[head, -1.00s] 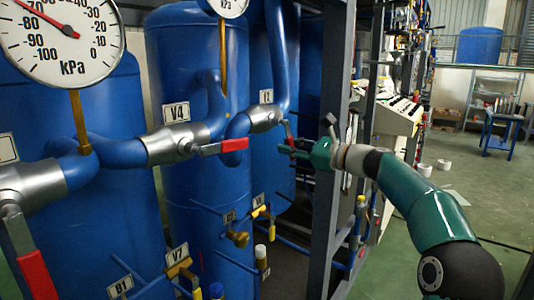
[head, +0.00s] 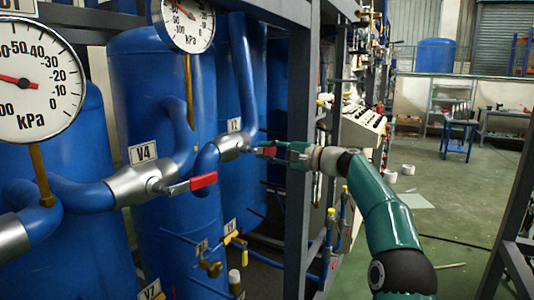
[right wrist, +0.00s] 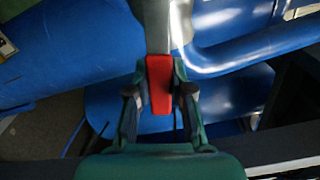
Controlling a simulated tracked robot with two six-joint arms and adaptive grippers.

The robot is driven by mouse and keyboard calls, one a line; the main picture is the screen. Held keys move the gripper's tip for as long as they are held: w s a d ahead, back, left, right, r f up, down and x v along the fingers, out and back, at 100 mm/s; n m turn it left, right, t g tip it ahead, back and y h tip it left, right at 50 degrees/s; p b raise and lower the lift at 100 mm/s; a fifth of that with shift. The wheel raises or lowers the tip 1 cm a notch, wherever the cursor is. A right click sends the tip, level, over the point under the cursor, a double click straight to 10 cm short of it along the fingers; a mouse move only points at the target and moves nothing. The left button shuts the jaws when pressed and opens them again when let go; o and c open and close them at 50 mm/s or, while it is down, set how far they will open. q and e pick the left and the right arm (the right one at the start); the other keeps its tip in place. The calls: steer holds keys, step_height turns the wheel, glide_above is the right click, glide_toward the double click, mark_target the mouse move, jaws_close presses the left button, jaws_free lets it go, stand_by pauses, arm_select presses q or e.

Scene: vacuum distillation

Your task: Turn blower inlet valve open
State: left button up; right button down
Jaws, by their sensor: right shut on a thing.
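The valve (head: 232,147) in the back is a grey metal body in a blue pipe, with a label above it too small to read surely. Its red lever (right wrist: 159,84) points toward me in the right wrist view, on a grey stem. My right gripper (head: 264,151) is at this lever. In the right wrist view, the two fingers of my right gripper (right wrist: 160,103) stand on either side of the red grip and are shut on it. In the head view the fingers partly hide the lever. My left gripper is not in view.
The V4 valve (head: 143,182) with its red lever (head: 190,184) sits closer, left of my gripper. A dark frame post (head: 299,185) stands just beside my right wrist. Gauges (head: 186,22) and blue tanks (head: 150,85) fill the left. Open floor (head: 450,205) lies right.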

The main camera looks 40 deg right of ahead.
steer(key=shift+r+n+p, duration=0.35)
steer(key=shift+r+n, duration=0.15)
steer(key=shift+n, duration=0.5)
steer(key=c, duration=1.5)
jaws_free()
steer(key=shift+f, duration=0.1)
steer(key=o, duration=0.5)
steer(key=shift+r, duration=0.2)
steer(key=shift+s+d, duration=0.1)
